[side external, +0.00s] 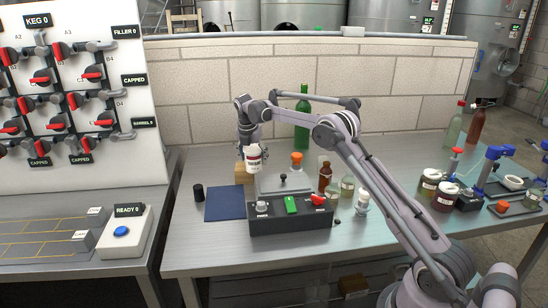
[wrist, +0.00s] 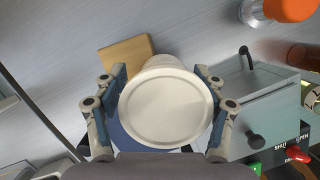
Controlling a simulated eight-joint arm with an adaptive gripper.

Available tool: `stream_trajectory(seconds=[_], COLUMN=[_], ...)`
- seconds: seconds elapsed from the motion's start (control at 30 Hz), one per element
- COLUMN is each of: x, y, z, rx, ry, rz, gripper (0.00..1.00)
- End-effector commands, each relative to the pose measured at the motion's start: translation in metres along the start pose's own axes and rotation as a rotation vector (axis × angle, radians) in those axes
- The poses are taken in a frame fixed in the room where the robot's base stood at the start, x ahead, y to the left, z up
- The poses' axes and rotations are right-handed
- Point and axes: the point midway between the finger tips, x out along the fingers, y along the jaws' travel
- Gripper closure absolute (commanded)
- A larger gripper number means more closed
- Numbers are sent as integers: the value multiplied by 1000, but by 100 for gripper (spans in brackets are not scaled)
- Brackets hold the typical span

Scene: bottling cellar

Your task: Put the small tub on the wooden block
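The small tub (side external: 254,159) is white with a dark red label, and its pale round lid (wrist: 166,108) faces the camera in the wrist view. My gripper (wrist: 162,97) has one finger on each side of the tub and is shut on it. The side view shows the tub raised above the table, roughly upright.
A dark blue mat (side external: 224,204) lies left of a black control box (side external: 290,219) with a grey lidded box (side external: 283,183) behind it. A small black cylinder (side external: 198,192) stands left of the mat.

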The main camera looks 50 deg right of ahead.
Motion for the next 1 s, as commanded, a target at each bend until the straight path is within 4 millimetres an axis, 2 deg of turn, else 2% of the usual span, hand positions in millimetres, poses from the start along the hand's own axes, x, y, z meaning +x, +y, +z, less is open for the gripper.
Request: stream_trajectory(seconds=[0.33, 0.47, 0.57, 0.9, 1.0], x=[-2, -12, -27, -94, -107], y=[0, 0, 0, 0, 0], z=[1, 1, 1, 1, 1], rx=[0, -1, -1, -1, -1], ry=[-1, -1, -1, -1, -1], rz=[-1, -1, -1, -1, -1], gripper=[19, 19, 19, 19, 19])
